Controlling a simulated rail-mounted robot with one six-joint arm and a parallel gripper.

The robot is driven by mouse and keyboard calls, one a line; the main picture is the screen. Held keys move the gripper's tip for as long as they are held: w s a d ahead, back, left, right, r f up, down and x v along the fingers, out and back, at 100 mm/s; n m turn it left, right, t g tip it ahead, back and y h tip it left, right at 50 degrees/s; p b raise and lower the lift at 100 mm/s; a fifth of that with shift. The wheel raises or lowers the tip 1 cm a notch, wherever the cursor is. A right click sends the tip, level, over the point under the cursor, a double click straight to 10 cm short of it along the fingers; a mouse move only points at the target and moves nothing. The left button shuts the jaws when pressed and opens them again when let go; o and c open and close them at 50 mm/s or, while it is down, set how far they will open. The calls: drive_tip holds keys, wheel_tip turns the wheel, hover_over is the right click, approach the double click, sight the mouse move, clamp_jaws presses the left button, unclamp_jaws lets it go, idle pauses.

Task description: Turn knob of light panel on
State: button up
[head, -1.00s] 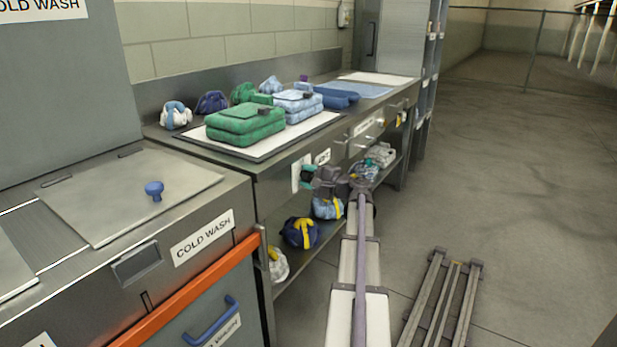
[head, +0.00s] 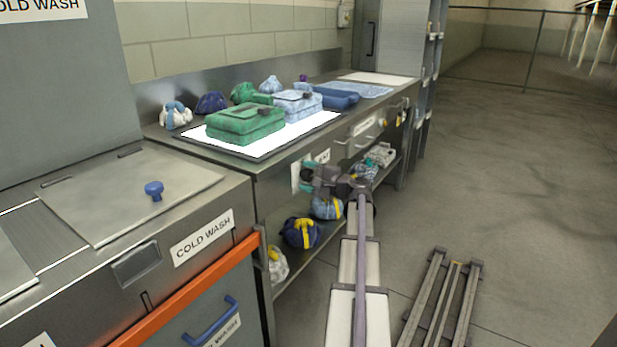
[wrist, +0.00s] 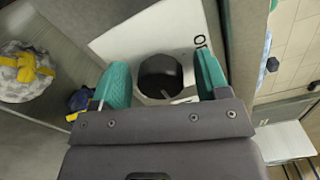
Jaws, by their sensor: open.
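The light panel (head: 262,152) lies flat on the steel counter and glows bright white under a green bag (head: 244,121) and a pale blue bag (head: 297,101). Its dark round knob (wrist: 160,76) sits on a white plate on the counter's front, with the plate lettering partly cut off. My gripper (head: 306,174) is at that plate in the head view, where it hides the knob. In the wrist view, my gripper's two teal fingers (wrist: 162,84) are apart, one on each side of the knob. I cannot tell whether they touch it.
A shelf (head: 314,250) below the counter holds several bags, including a dark blue and yellow one (head: 300,232) near my gripper. The cold wash unit (head: 135,215) with an orange rail stands at the left. Open floor (head: 520,190) lies to the right.

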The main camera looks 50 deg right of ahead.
drive_tip(key=s+d, duration=0.1)
drive_tip(key=s, duration=0.9)
drive_tip(key=shift+s+d, duration=0.35)
drive_tip(key=shift+d, duration=0.05)
